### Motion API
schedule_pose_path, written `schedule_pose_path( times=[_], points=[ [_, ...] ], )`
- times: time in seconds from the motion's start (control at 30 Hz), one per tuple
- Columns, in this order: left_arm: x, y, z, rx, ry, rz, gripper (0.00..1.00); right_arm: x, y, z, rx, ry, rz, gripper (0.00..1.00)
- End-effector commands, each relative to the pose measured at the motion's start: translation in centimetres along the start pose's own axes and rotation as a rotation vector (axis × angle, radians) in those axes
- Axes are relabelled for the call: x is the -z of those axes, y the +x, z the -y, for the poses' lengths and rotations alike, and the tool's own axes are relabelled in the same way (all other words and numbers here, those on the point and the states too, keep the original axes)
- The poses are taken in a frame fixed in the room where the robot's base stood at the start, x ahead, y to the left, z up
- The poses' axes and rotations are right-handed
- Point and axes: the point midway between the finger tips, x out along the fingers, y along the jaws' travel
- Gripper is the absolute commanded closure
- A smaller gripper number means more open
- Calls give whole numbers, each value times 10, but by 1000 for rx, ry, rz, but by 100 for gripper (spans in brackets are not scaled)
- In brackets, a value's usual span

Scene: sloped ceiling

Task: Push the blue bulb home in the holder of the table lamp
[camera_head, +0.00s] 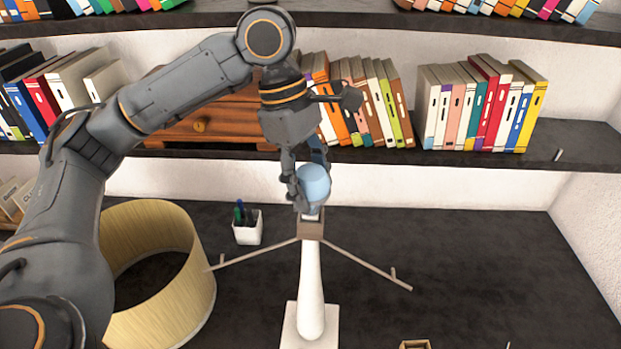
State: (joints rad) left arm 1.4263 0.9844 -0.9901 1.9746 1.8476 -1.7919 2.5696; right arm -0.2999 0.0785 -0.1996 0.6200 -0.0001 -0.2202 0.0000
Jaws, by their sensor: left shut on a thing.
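The table lamp (311,285) stands upright on the dark desk, with a white square base, a white stem and a brown holder (311,228) on top. Two thin arms reach out sideways from below the holder. The blue bulb (314,184) is upright directly over the holder, its pale lower end at the holder's top. How deep it sits cannot be told. My left gripper (306,180) comes down from above and is shut on the blue bulb, with fingers at its left side and behind it. My right gripper is not in view.
A cream lampshade (200,290) stands on the desk at the left, partly behind my left arm. A white pen cup (248,230) stands left of the lamp. A small wooden box (415,344) is at the front edge. Shelves with books (480,105) run behind. The desk's right side is mostly clear.

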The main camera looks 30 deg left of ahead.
Motion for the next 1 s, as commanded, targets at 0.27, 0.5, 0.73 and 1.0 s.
schedule_pose_path(
  times=[0.27, 0.5, 0.73, 1.0],
  points=[
    [0, -1, 0, -2, 0, 1, 76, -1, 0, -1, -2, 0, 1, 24],
    [0, 1, 0, -1, 0, 2, 76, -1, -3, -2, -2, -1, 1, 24],
    [1, 3, 0, -1, -1, 1, 36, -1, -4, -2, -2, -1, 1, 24],
    [1, 3, 0, -1, -1, 1, 20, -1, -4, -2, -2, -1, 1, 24]
  ],
)
